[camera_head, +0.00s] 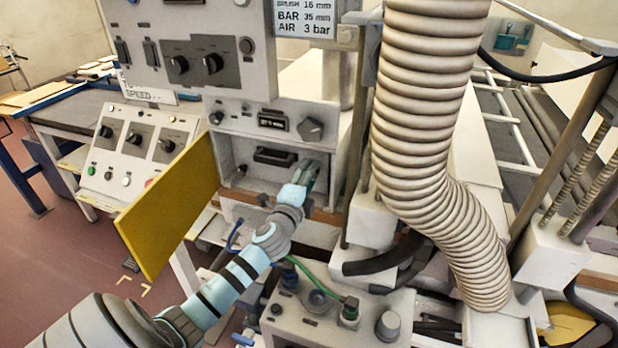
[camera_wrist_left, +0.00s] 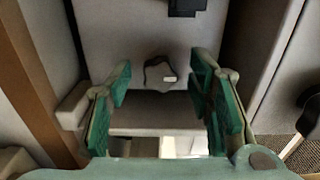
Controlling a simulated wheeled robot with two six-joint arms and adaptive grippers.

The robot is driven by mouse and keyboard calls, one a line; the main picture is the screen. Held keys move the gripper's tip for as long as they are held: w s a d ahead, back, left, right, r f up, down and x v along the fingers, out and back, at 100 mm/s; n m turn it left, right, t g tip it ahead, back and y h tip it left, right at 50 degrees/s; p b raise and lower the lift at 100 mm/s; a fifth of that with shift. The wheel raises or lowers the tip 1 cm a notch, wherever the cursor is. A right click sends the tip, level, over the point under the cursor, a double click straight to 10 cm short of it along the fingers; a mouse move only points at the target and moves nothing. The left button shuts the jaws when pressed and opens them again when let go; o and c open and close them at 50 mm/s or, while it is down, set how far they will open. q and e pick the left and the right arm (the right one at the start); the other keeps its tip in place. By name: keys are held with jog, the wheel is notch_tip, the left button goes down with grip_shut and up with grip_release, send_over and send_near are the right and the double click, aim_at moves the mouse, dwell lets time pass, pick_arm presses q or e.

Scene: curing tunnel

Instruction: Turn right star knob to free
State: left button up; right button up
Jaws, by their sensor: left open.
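A dark star knob (camera_wrist_left: 158,74) with a small pale mark sits on a grey face in the left wrist view. My left gripper (camera_wrist_left: 161,92) is open, with one green-padded finger on each side of the knob and a gap between. The fingers do not appear to touch it. In the head view my left gripper (camera_head: 309,174) reaches into the right part of an open recess (camera_head: 228,162) in the grey machine. The knob it faces is hidden there behind the gripper. My right gripper is not in view.
A yellow door (camera_head: 170,208) stands open left of the recess. A dark box (camera_head: 275,157) is on the recess's back wall. Another dark knob (camera_head: 310,129) sits above. A large ribbed hose (camera_head: 425,110) and a post stand close on the right.

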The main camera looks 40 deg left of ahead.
pick_arm(q)
jog(key=v, duration=1.2)
